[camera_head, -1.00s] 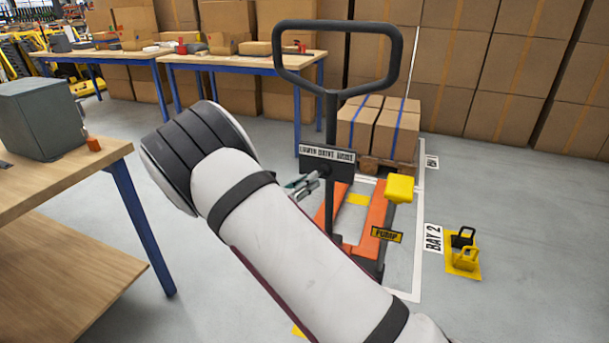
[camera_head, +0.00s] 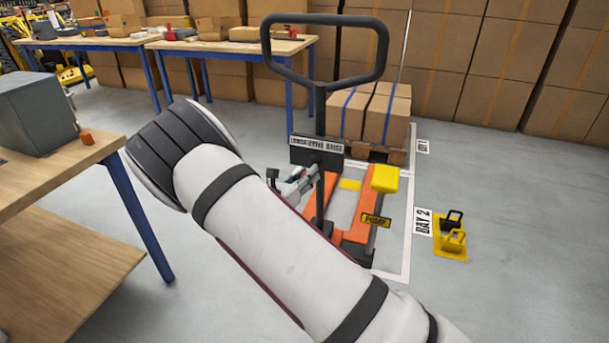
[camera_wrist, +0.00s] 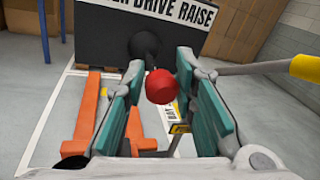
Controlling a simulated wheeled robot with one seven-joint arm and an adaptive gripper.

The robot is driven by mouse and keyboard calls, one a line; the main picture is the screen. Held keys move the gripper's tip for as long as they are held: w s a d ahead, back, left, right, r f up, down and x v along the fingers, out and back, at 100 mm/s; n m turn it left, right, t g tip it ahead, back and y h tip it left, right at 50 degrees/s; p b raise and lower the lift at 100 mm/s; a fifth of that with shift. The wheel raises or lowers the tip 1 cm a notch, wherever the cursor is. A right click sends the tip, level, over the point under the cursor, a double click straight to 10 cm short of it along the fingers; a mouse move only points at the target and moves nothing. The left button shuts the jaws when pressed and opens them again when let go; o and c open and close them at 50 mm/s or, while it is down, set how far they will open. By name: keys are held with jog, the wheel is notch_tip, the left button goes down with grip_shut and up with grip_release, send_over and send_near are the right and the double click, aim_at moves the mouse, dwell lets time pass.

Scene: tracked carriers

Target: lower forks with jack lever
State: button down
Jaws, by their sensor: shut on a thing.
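The pallet jack has a black loop handle (camera_head: 379,50) and a plate (camera_head: 317,150) lettered LOWER DRIVE RAISE. My gripper (camera_head: 300,183) is just below and left of the plate in the head view. The orange forks (camera_head: 358,222) lie low near the floor. The knob is hidden in the head view.
A yellow pedal (camera_head: 385,178) and a PUMP label (camera_head: 376,220) are right of the handle. A strapped carton load (camera_head: 370,115) stands on a pallet (camera_head: 396,157) behind. A wooden bench (camera_head: 70,160) is at left.

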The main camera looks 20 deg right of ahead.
jog(key=shift+s+d, duration=0.15)
jog(key=shift+d, duration=0.2)
jog(key=c, duration=1.4)
grip_release()
jog(key=shift+a, duration=0.2)
jog(key=shift+s+a, duration=0.1)
jog(key=shift+a, duration=0.15)
jog(key=v, duration=1.1)
jog(key=shift+s+a, duration=0.1)
jog(key=shift+s, duration=0.05)
